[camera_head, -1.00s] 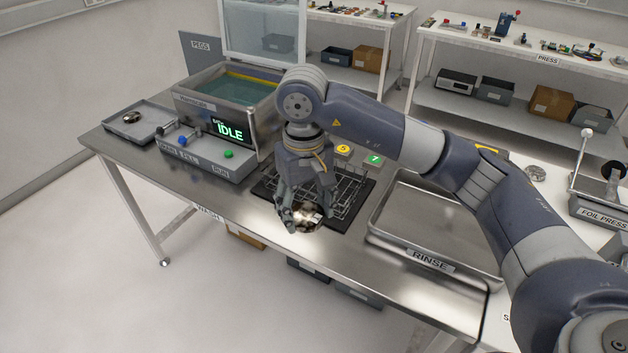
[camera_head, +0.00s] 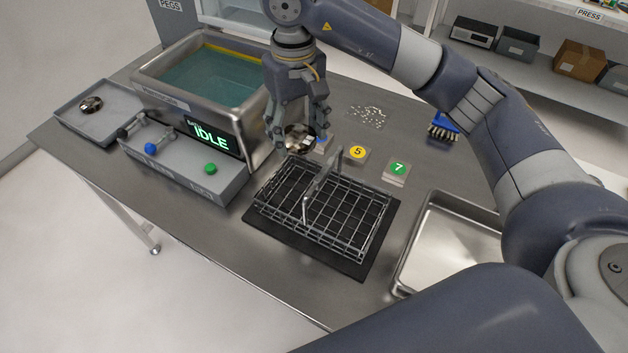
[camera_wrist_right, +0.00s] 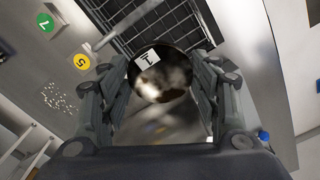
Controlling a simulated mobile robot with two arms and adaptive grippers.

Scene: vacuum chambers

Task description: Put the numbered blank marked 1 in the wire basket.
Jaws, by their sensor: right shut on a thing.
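The blank marked 1 (camera_head: 298,138) is a shiny round metal disc. My right gripper (camera_head: 297,146) is shut on it. In the right wrist view the disc (camera_wrist_right: 165,82) sits between the fingers, with a white label reading 1 facing the camera. The wire basket (camera_head: 345,240) is an empty grid basket with a raised handle, standing on a black mat. In the head view the held blank appears just beyond the basket's far left corner; its exact height is unclear. The basket's wires (camera_wrist_right: 150,25) also show behind the disc in the right wrist view. My left gripper is not in view.
A tank (camera_head: 150,82) of teal liquid and a control box (camera_head: 205,182) stand left of the basket. A steel rinse tray (camera_head: 450,240) is at right, a blue brush (camera_head: 443,125) behind.

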